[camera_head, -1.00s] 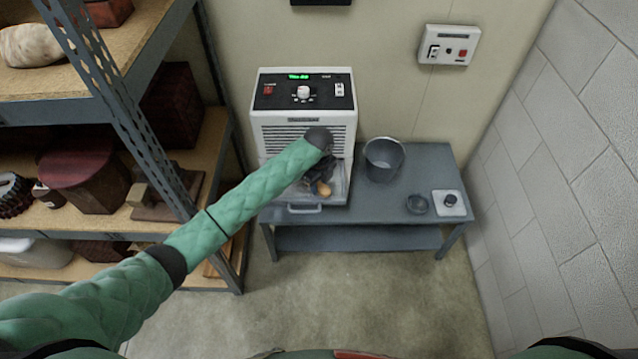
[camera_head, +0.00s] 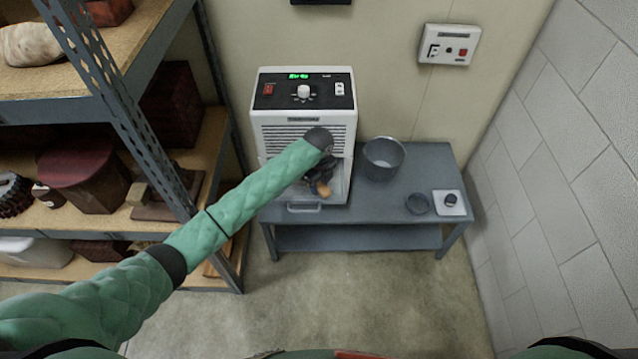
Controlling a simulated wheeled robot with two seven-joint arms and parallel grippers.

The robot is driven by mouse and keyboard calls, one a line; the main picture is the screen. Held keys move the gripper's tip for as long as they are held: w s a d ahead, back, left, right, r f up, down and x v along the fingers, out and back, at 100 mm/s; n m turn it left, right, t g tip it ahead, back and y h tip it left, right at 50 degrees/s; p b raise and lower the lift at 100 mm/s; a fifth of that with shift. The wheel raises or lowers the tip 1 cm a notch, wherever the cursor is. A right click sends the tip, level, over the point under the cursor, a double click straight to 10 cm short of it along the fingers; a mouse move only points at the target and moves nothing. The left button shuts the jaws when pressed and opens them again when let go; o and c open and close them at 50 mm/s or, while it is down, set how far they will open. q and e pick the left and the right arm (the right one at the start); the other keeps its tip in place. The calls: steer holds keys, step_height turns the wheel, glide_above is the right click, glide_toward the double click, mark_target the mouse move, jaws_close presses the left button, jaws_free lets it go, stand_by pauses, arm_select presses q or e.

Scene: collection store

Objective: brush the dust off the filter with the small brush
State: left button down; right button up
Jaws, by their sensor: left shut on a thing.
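A white dehumidifier-like machine (camera_head: 303,130) stands at the left of the grey table. At its lower front is a grey panel with a handle (camera_head: 303,208), which looks like the filter; my arm and gripper hide much of it. My left gripper (camera_head: 321,178) is in front of this panel, shut on the small brush. The brush's orange-brown handle (camera_head: 324,189) shows below the fingers. Its bristles are not clear, and I cannot tell whether they touch the panel. Dust is too small to make out. My right gripper is not in view.
Loaded shelves (camera_head: 110,110) stand at left. A block wall (camera_head: 570,170) closes the right. The floor in front is clear.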

arm_select(q)
steer(key=shift+f, duration=0.2)
steer(key=shift+w, duration=0.1)
steer(key=shift+w+r, duration=0.1)
steer(key=shift+w, duration=1.6)
steer(key=shift+w+b, duration=0.2)
steer(key=shift+b, duration=0.1)
